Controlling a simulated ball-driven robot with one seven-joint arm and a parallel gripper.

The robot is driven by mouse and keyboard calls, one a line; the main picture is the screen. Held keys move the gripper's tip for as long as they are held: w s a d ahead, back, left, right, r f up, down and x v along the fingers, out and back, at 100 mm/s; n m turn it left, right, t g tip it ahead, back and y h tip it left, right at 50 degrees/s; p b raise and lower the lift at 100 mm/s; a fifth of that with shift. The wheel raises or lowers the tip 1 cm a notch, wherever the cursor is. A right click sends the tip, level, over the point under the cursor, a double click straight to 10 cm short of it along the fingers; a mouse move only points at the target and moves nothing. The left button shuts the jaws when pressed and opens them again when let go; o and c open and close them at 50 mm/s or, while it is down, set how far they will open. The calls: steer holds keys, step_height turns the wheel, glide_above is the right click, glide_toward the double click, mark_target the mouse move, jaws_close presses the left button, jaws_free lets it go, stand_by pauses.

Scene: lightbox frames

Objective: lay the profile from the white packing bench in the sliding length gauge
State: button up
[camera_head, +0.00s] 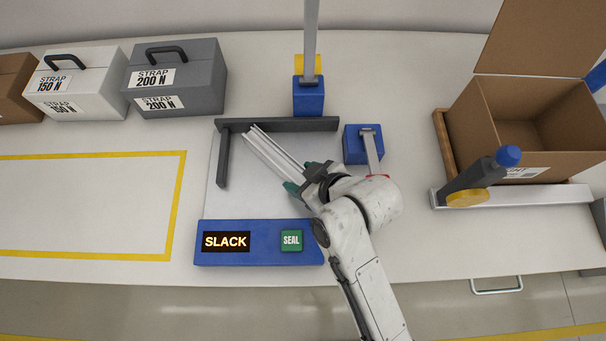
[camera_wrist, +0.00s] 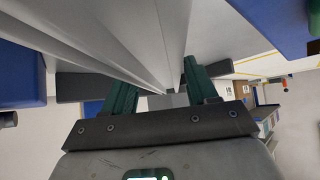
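A silver grooved profile (camera_head: 271,152) slants over the pale plate of the blue strapping unit, its far end near the dark corner fence. My gripper (camera_head: 303,177) has its green fingers on either side of the profile's near part and appears closed on it. In the wrist view the profile (camera_wrist: 140,40) runs between the fingers (camera_wrist: 160,88). Whether the profile touches the plate is unclear. A silver rail (camera_head: 540,195) with a dark, blue-tipped lever and yellow disc lies at the right; it looks like the sliding length gauge. It appears empty.
The blue unit (camera_head: 270,258) reads SLACK beside a green SEAL button. Dark fence bars (camera_head: 290,124) edge its plate. Blue posts (camera_head: 309,95) stand behind and right of it. An open cardboard box (camera_head: 530,110) stands behind the rail. Strap cases (camera_head: 190,85) stand left; the yellow-outlined area is clear.

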steer(key=shift+o, duration=1.2)
